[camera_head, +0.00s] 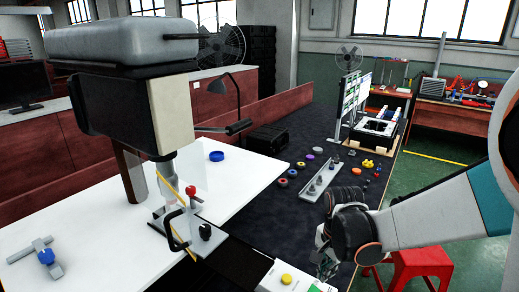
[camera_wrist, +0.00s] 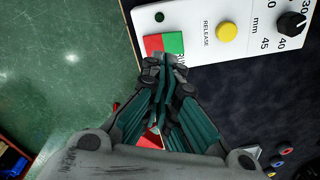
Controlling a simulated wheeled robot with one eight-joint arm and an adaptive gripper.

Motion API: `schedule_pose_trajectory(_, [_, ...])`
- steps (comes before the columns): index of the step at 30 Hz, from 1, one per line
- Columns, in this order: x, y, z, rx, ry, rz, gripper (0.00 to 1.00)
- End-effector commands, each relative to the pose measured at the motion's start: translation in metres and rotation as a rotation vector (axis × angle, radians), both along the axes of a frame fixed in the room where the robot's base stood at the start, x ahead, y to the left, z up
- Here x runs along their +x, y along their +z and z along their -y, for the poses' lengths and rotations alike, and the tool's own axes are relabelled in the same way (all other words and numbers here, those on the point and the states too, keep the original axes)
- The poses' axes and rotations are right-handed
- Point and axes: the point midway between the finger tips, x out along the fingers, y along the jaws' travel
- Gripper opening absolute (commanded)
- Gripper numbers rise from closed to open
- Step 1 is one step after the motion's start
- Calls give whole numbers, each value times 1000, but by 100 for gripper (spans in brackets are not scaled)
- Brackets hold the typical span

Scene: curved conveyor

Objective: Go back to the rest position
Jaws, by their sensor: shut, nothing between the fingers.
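My gripper (camera_head: 325,262) shows at the lower middle of the head view, at the end of my arm coming in from the right. In the wrist view my gripper (camera_wrist: 166,65) has its teal-ribbed fingers drawn together at the tips, with nothing between them. It hangs beside the white control box (camera_wrist: 208,48), which has a red and a green button, a yellow button and a black knob. The tips overlap the box's edge in the wrist view; I cannot tell whether they touch. The box (camera_head: 268,287) also shows at the bottom of the head view.
A red stool (camera_head: 420,262) stands on the green floor below my arm. A dark table (camera_head: 265,215) holds a grey rail (camera_head: 321,180), several small coloured parts and a framed fixture (camera_head: 376,127). A press machine (camera_head: 160,110) stands on the white table (camera_head: 105,236) at left.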

Motion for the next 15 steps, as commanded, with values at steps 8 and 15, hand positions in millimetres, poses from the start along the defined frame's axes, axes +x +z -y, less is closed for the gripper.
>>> schedule_pose_trajectory(8, [-31,64,0,-32,257,139,0])
schedule_pose_trajectory(15, [-62,105,0,-90,481,259,0])
